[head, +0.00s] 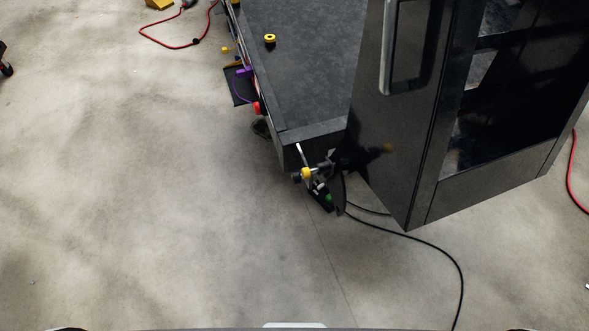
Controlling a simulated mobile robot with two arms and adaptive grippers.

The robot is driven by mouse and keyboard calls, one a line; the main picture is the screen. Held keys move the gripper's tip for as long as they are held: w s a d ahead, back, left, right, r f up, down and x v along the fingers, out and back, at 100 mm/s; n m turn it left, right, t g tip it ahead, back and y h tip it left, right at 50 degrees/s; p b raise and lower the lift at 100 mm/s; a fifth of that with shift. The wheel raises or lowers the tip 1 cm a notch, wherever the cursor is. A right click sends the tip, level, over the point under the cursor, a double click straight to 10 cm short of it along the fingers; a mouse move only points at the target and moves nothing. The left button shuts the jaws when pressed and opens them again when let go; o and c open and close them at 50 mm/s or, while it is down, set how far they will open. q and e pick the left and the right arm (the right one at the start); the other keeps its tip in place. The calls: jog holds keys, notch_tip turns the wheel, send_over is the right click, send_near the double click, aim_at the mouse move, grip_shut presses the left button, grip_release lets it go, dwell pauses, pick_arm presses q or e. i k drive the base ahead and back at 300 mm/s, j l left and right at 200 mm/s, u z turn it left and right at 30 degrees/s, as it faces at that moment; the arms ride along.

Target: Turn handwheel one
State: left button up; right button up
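No handwheel can be made out for certain in the head view, and no number label is readable. A small red round part (256,108) sits on the left side of the dark trailer frame (300,80). A yellow part (306,174) sits at the frame's near corner, next to a silver lever (300,155) and a small green part (327,198). Any of these may be a control, but they are too small to tell. Neither of my grippers is in view.
A tall black cabinet (395,130) with a grey handle (386,60) stands at the right. A yellow-black ring (269,39) lies on the frame's top. A black cable (440,255) and red cables (165,44) lie on the floor. The concrete floor at left (110,180) is clear.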

aim_at(296, 178)
jog(key=i+j+z, duration=0.15)
jog(key=j, duration=0.15)
jog(key=i+j+z, duration=0.1)
jog(key=j, duration=0.25)
jog(key=i+j+z, duration=0.15)
jog(key=j, duration=0.2)
jog(key=i+j+z, duration=0.15)
jog(key=j, duration=0.25)
jog(key=i+j+z, duration=0.1)
jog(key=j, duration=0.25)
